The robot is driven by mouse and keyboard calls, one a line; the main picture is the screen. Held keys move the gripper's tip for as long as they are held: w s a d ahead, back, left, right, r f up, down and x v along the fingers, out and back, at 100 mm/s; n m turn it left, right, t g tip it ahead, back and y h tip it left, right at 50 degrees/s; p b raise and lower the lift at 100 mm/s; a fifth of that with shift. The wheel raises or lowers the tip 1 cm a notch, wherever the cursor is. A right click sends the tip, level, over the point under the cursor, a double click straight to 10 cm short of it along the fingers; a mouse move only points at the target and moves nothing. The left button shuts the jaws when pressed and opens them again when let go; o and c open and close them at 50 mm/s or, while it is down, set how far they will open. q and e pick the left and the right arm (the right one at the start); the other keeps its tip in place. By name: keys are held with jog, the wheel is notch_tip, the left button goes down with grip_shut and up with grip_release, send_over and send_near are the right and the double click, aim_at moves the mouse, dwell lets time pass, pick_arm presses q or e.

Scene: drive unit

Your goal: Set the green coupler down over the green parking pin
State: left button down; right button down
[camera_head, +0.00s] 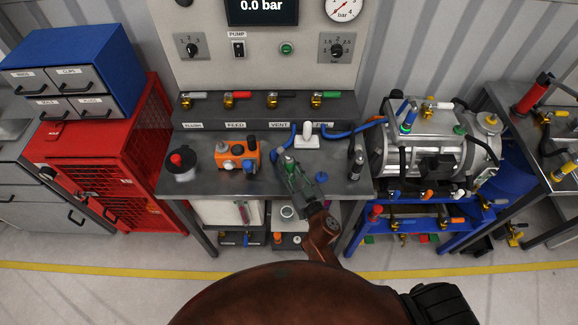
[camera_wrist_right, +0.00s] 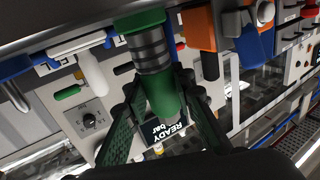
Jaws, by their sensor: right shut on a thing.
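My right gripper (camera_head: 292,174) reaches in over the front of the grey workbench (camera_head: 342,178). It is shut on the green coupler (camera_head: 289,160), which has a grey ribbed metal part and a green collar. In the right wrist view the coupler (camera_wrist_right: 152,52) is held between the two dark green fingers of the gripper (camera_wrist_right: 158,84). A blue hose (camera_head: 283,141) runs close to the coupler. I cannot make out the green parking pin in either view; the gripper and coupler may hide it. My left gripper is not in view.
An orange box (camera_head: 237,156) and a round device with a red knob (camera_head: 181,163) stand to the left. A dark fitting (camera_head: 356,161) and a silver machine (camera_head: 425,140) are to the right.

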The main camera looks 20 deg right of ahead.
jog(key=c, duration=1.5)
grip_release()
jog(key=shift+c, duration=0.2)
jog(key=shift+s, duration=0.15)
